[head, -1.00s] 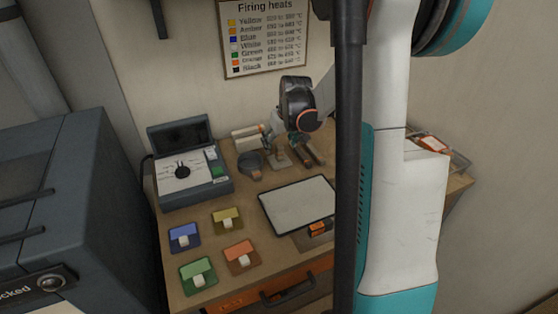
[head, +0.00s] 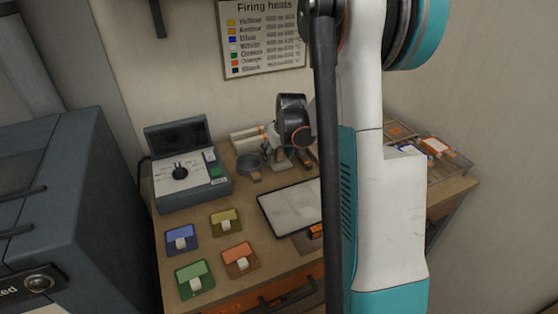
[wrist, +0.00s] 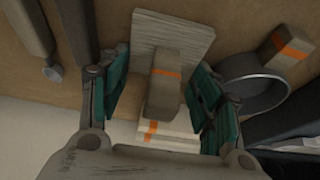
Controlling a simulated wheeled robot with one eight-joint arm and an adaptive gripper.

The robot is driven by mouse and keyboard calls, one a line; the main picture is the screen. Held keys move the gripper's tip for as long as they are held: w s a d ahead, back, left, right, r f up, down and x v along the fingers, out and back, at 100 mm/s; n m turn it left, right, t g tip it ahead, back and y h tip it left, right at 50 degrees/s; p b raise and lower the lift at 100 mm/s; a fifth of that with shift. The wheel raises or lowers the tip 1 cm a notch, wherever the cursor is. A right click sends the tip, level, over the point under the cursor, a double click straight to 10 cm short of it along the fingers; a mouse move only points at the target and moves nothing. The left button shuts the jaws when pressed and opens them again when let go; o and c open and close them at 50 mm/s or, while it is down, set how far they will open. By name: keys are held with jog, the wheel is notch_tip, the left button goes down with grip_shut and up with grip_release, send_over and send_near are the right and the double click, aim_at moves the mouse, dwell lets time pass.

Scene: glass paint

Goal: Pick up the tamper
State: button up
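A wooden piece with an orange band (wrist: 164,88), which I take to be the tamper, stands between the fingers of my gripper (wrist: 160,92) in the wrist view. A flat, pale wooden board (wrist: 172,35) lies beside it. The teal pads are on either side of the piece, with visible gaps, so my gripper is open and not holding it. In the head view my gripper (head: 281,155) is low over the back of the table, and the piece is hard to make out there.
A grey round dish (wrist: 252,88) sits close to one finger, with another orange-banded wooden piece (wrist: 286,47) by it. A pale striped block (head: 247,138) is near the wall. A control box (head: 190,180) and a white-topped tray (head: 290,206) are nearby.

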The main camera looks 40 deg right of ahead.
jog(key=shift+c, duration=1.3)
jog(key=shift+r, duration=0.1)
notch_tip(320, 180, up, 20)
jog(key=p, duration=0.6)
jog(key=shift+o, duration=1.2)
jog(key=shift+s, duration=0.1)
